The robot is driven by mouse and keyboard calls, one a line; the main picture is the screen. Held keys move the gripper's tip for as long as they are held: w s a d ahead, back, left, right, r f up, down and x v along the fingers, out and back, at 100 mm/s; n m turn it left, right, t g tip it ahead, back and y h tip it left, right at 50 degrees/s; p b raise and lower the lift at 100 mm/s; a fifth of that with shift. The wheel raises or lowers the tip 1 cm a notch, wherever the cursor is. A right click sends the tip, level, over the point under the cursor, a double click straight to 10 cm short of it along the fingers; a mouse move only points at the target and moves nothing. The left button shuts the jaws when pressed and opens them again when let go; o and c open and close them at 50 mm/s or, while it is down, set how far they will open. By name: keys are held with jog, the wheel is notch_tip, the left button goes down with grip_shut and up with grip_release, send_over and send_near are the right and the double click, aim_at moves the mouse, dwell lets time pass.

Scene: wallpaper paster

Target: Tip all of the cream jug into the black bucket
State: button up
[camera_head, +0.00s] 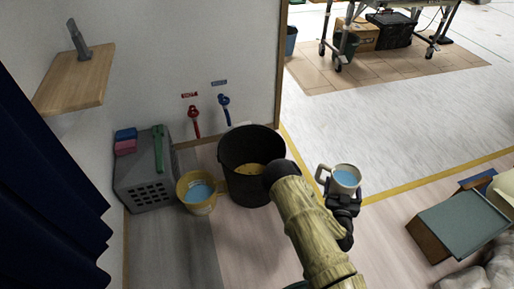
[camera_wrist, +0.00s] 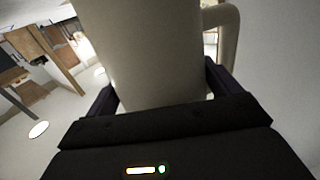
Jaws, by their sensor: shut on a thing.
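The cream jug (camera_head: 339,183) is held upright by my gripper (camera_head: 343,200), to the right of the black bucket and apart from it. Blue liquid fills much of the jug's mouth. In the wrist view the jug (camera_wrist: 150,55) stands between the fingers of my gripper (camera_wrist: 160,95), with its handle at the right. The black bucket (camera_head: 236,184) stands on the floor by the wall, and something yellow shows inside at its bottom. My arm covers part of the bucket's right side.
A yellow bucket (camera_head: 199,206) with blue liquid stands left of the black bucket. Red (camera_head: 193,118) and blue (camera_head: 225,108) taps are on the wall. A green-topped box (camera_head: 463,222) is at the right.

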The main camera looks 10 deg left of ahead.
notch_tip(320, 180, down, 21)
jog(key=b, duration=1.8)
jog(key=shift+s+d, duration=0.35)
jog(key=shift+s, duration=0.1)
jog(key=shift+a+r, duration=0.1)
jog(key=shift+r, duration=0.1)
